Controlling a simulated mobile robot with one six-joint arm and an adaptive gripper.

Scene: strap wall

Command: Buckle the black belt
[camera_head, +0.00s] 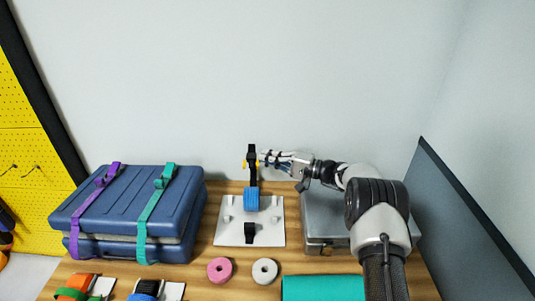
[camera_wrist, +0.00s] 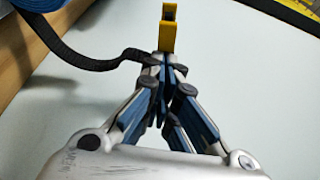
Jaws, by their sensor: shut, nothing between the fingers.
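The black belt (camera_head: 252,175) rises upright above a blue roll (camera_head: 251,200) on a white plate (camera_head: 271,234). A yellow piece (camera_head: 245,163) shows by its upper end. A shorter black strap piece (camera_head: 250,234) lies at the plate's front. My gripper (camera_head: 266,157) is shut and empty, just right of the belt's upper end. In the wrist view the black strap (camera_wrist: 90,64) curves from the blue roll (camera_wrist: 38,4) to beside my fingertips (camera_wrist: 164,62), and the yellow piece (camera_wrist: 168,28) stands just beyond them. I cannot tell whether they touch. The fingers hide part of the strap.
A blue case (camera_head: 125,205) with purple and teal straps stands left. A grey metal case (camera_head: 320,222) lies right, under my arm. Pink (camera_head: 220,270) and white (camera_head: 265,271) rolls and a teal block (camera_head: 322,289) lie in front. A dark panel (camera_head: 470,220) bounds the right.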

